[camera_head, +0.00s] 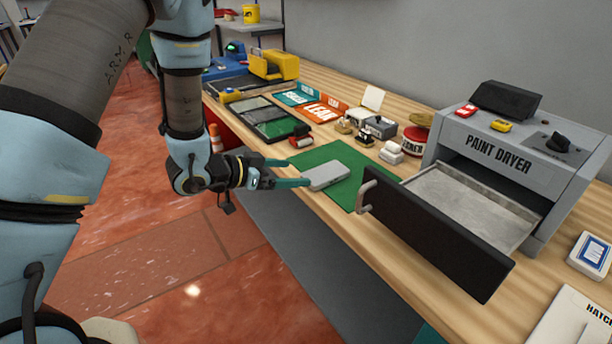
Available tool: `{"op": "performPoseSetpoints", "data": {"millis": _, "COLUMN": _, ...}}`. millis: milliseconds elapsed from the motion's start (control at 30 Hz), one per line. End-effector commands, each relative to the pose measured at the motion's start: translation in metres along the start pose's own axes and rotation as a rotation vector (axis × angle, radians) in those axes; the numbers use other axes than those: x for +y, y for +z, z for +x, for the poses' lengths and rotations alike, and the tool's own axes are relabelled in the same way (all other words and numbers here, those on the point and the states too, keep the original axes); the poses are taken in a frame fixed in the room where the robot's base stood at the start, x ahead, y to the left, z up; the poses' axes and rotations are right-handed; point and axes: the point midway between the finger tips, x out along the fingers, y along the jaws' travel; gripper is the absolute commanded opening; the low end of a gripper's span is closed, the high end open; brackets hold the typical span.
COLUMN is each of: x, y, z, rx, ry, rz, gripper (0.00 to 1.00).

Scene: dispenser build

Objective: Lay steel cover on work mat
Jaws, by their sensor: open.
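The steel cover (326,175), a pale grey rounded plate, lies on the green work mat (345,196) towards its left part. My gripper (291,173) is at the left edge of the mat, fingers pointing right. Its jaws are open, with the fingertips close to the left end of the cover. I cannot tell whether a fingertip touches it. The cover looks flat on the mat.
The grey paint dryer (500,150) stands on the right with its drawer (440,225) pulled out beside the mat. Small parts and a red tin (415,140) stand behind the mat. A black tray (270,120) lies farther back. The bench's front edge is just below my gripper.

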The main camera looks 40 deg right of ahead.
Motion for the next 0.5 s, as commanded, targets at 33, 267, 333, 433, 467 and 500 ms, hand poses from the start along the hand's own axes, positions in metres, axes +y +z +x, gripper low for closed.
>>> {"op": "performPoseSetpoints", "data": {"millis": 33, "x": -0.001, "y": 0.001, "z": -0.008, "rx": 0.001, "ry": -0.003, "rz": -0.001, "gripper": 1.0}}
{"op": "performPoseSetpoints", "data": {"millis": 267, "x": 0.0, "y": 0.0, "z": -0.028, "rx": 0.0, "ry": 0.0, "rz": 0.001, "gripper": 1.0}}
{"op": "performPoseSetpoints", "data": {"millis": 333, "x": 0.0, "y": 0.0, "z": -0.029, "rx": 0.0, "ry": 0.0, "rz": 0.001, "gripper": 1.0}}
{"op": "performPoseSetpoints", "data": {"millis": 433, "x": 0.0, "y": 0.0, "z": -0.029, "rx": 0.0, "ry": 0.0, "rz": 0.001, "gripper": 1.0}}
{"op": "performPoseSetpoints", "data": {"millis": 467, "x": 0.0, "y": 0.0, "z": -0.029, "rx": -0.001, "ry": -0.001, "rz": 0.001, "gripper": 1.0}}
{"op": "performPoseSetpoints", "data": {"millis": 500, "x": -0.003, "y": 0.0, "z": -0.03, "rx": -0.004, "ry": -0.009, "rz": 0.0, "gripper": 1.0}}
